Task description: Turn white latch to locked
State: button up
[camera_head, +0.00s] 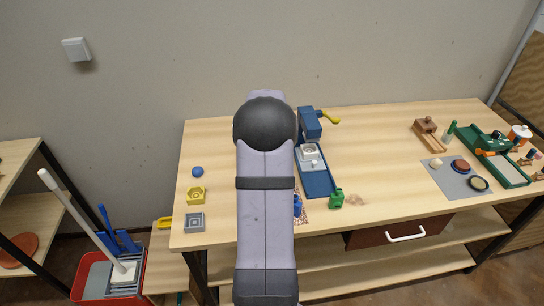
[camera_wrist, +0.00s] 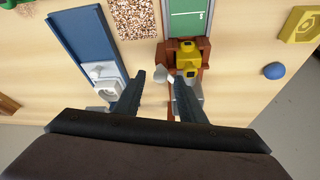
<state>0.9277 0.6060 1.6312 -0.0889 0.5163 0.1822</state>
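My gripper (camera_wrist: 157,78) points at the tabletop, its two dark fingers apart. A small white piece (camera_wrist: 161,74), perhaps the latch handle, shows between the fingertips in the wrist view; I cannot tell whether a finger touches it. Beside it is a brown fixture (camera_wrist: 205,46) with a yellow block (camera_wrist: 187,56) and a green panel (camera_wrist: 186,20) with white lines. A pale grey-white part (camera_wrist: 190,92) is partly hidden behind the right finger. No locked or unlocked position can be read. In the head view my arm hides this fixture and my gripper.
A blue device (camera_head: 316,182) with a white block (camera_head: 309,152) stands close beside the fixture. A blue ball (camera_head: 198,172), a yellow block with a recess (camera_head: 196,196) and a grey square piece (camera_head: 195,222) lie at the left. The table middle, right of the blue device, is largely clear.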

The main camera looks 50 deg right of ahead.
jog(key=shift+d+f, duration=0.1)
jog(key=shift+f, duration=0.15)
grip_shut()
jog(key=shift+n, duration=0.4)
jog(key=shift+s+d+n+t+y+b, duration=0.15)
jog(key=shift+n+t+y+b, duration=0.2)
jog(key=shift+n, duration=0.45)
jog(key=n+b, duration=0.2)
jog(key=n+t+y+b, duration=0.1)
jog(key=n+b, duration=0.1)
jog(key=shift+d+f, duration=0.15)
jog(key=shift+f, duration=0.05)
jog(key=n+y+b, duration=0.1)
jog(key=n, duration=0.1)
jog(key=shift+d+r+n, duration=0.1)
jog(key=shift+n, duration=0.3)
jog(key=shift+r+n+t+y+b, duration=0.2)
jog(key=shift+n+y+b, duration=0.35)
jog(key=shift+n, duration=0.85)
